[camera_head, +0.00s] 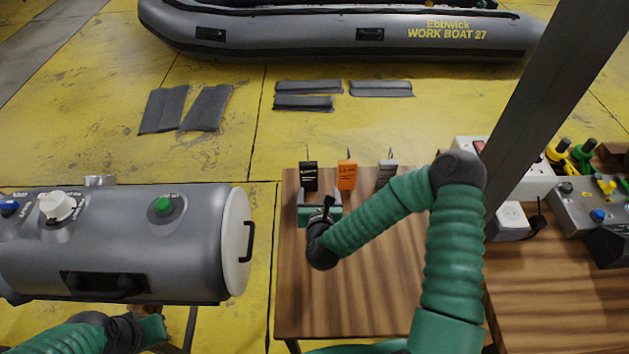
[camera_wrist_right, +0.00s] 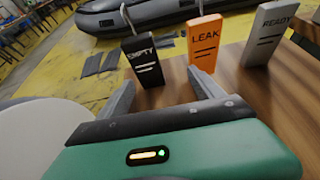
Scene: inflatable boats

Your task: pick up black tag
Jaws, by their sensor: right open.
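The black tag (camera_head: 308,175) stands upright at the left of a row of three tags at the far edge of the wooden table. In the right wrist view the black tag (camera_wrist_right: 146,62) reads EMPTY. My right gripper (camera_head: 319,192) is open and empty just in front of it. In the right wrist view the fingers (camera_wrist_right: 163,88) point toward the tags, one below the black tag's left side and one toward the gap beside the orange tag (camera_wrist_right: 205,42). My left gripper (camera_head: 152,328) is at the lower left, partly hidden below the grey cylinder; its fingers cannot be made out.
The orange LEAK tag (camera_head: 347,175) stands close right of the black one, then the grey READY tag (camera_head: 386,174). A grey cylinder (camera_head: 150,240) with knobs is left of the table (camera_head: 300,300). A dark post (camera_head: 550,80) and control boxes (camera_head: 520,175) are at right.

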